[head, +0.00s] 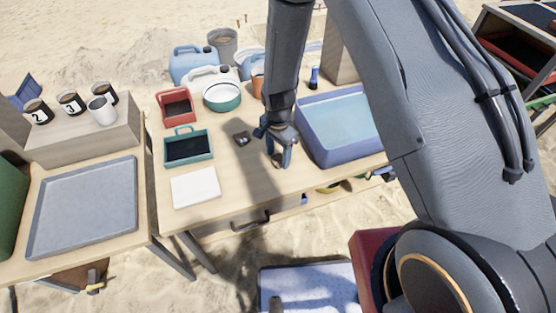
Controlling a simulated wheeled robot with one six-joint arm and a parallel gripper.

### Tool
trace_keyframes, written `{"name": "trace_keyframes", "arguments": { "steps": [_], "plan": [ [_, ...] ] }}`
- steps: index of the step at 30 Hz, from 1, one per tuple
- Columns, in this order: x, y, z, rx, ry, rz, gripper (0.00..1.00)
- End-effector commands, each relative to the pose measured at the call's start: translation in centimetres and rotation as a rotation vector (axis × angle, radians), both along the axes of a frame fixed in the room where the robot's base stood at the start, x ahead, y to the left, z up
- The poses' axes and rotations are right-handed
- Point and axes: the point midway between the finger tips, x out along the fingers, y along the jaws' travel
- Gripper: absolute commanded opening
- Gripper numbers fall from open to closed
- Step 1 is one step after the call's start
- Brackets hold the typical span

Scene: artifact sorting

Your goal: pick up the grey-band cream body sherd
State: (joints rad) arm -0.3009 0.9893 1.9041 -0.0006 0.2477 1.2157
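My gripper (280,160) points down over the right half of the wooden table, just left of the blue-purple basin. Its fingers are small and dark here, and I cannot tell whether they are apart or closed on something. A small dark piece (241,138) lies on the table to the left of my gripper. It is too small to tell whether it is a sherd. I cannot make out a cream sherd with a grey band, and the spot beneath my gripper is partly hidden by it.
The blue-purple basin (311,143) stands close to the right of my gripper. A red tray (164,105), a teal tray (168,161) and a white slab (195,188) sit left. A grey tray (45,205) and numbered cups (70,102) are farther left. Bare tabletop lies in front.

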Motion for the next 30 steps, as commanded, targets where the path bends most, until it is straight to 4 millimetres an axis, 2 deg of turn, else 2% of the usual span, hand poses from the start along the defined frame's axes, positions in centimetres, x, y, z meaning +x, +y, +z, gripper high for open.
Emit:
{"name": "trace_keyframes", "arguments": {
  "steps": [1,5,14,19,23,30],
  "plan": [
    [0.0,0.0,0.0,0.0,0.0,0.0,0.45],
    [0.0,0.0,0.0,0.0,0.0,0.0,0.23],
    [0.0,0.0,0.1,0.0,0.0,0.0,0.23],
    [0.1,0.0,1.0,0.001,-0.001,0.0,0.23],
    [0.1,0.1,2.4,0.001,-0.003,0.0,0.23],
    [0.2,0.1,6.4,0.002,-0.004,0.0,0.23]
  ]
}}
